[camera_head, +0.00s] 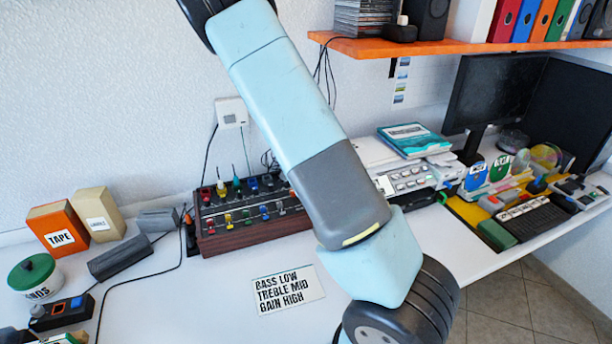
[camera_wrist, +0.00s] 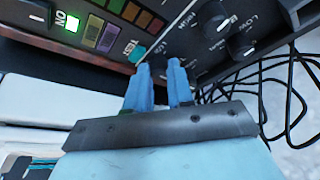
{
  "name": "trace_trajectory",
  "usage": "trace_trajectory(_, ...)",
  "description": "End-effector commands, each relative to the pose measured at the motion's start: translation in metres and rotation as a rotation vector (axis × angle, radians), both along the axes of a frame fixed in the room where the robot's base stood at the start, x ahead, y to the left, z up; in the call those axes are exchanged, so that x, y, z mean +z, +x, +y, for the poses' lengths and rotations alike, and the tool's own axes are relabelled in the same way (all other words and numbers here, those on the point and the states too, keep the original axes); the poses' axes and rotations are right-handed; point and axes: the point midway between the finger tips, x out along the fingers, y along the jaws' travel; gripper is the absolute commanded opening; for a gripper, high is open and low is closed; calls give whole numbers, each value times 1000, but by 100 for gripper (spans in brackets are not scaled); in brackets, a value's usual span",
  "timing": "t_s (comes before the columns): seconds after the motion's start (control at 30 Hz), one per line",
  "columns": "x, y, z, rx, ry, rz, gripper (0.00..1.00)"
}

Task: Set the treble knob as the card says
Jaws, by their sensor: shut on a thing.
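A white card (camera_head: 283,290) lies on the desk and reads "BASS LOW, TREBLE MID, GAIN HIGH". My gripper (camera_wrist: 158,72) shows in the wrist view, its two blue fingers close together against a dark control panel (camera_wrist: 190,62). It is shut on a knob, which is mostly hidden by the fingers. Two other dark knobs with white pointer lines, an upper one (camera_wrist: 212,16) and a lower one (camera_wrist: 242,44), stand to the right of the fingers. Range words such as "LOW" are printed by them. I cannot read which knob is treble. My arm hides my gripper in the head view.
A teal test button (camera_wrist: 135,52) and a lit green switch (camera_wrist: 66,21) are left of my fingers. Black cables (camera_wrist: 285,95) lie at right. A wood-fronted box with colored knobs (camera_head: 245,215) stands behind the card.

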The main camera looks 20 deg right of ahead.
Motion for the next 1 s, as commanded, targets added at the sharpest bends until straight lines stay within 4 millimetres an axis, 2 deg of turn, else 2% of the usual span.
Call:
trace_trajectory(0.43, -1, -1, 2, -32, 1, 3, 0)
trace_trajectory(0.47, -1, -1, 2, -32, 1, 3, 23)
trace_trajectory(0.57, 0, 0, 2, -31, 1, 1, 32)
trace_trajectory(0.87, 1, -1, 1, -31, 0, 0, 32)
trace_trajectory(1.0, 10, -2, 4, -29, -1, -2, 32)
